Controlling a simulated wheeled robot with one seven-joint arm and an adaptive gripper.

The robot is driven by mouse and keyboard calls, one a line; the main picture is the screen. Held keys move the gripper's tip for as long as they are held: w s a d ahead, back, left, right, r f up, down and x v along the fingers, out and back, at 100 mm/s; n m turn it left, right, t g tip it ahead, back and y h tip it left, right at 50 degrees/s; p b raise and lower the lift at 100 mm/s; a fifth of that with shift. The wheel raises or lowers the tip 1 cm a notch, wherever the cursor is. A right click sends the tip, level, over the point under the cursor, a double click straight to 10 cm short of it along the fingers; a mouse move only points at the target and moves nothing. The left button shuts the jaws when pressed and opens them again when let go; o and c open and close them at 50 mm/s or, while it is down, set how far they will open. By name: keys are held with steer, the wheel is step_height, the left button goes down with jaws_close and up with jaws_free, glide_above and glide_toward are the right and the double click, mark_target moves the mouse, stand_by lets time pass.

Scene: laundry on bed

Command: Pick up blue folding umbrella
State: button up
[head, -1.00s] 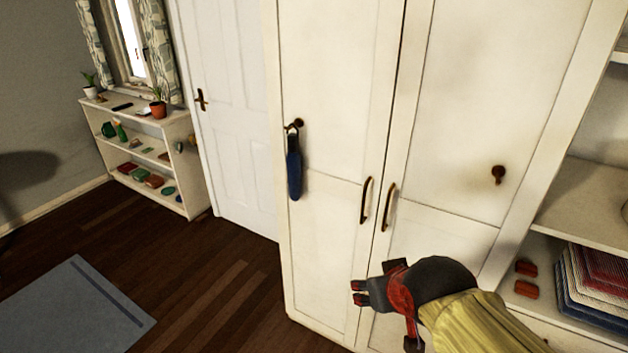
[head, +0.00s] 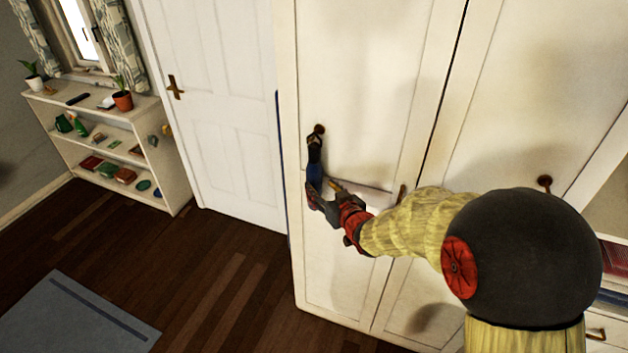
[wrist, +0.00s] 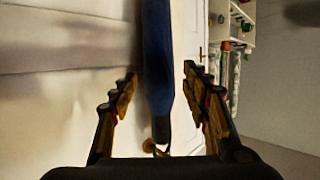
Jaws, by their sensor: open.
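The blue folding umbrella (head: 315,172) hangs from a dark knob (head: 319,129) on the left door of the white wardrobe (head: 370,85). My gripper (head: 322,194) is at the umbrella's lower part in the head view and covers its lower end. In the wrist view the umbrella (wrist: 158,70) runs upright between the two fingers of my gripper (wrist: 160,82). The fingers are open, with a gap visible on both sides of the umbrella. The knob shows beyond the umbrella's narrow end in the wrist view.
A second knob (head: 545,182) sits on the right wardrobe door. A wardrobe handle (head: 402,193) shows just behind my arm. A low white shelf (head: 178,180) with plants and small items stands at the left. The dark wooden floor (head: 215,265) is clear beside a blue-grey rug (head: 75,320).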

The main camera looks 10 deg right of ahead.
mark_target(317, 185)
steer(key=x, duration=0.2)
steer(key=b+x, duration=0.1)
steer(key=x, duration=0.1)
steer(key=shift+w+d+f, duration=0.1)
steer(key=shift+w+f, duration=0.05)
steer(key=shift+f, duration=0.25)
steer(key=shift+w, duration=0.45)
steer(key=c, duration=0.3)
steer(key=c, duration=0.8)
steer(key=shift+c, duration=0.4)
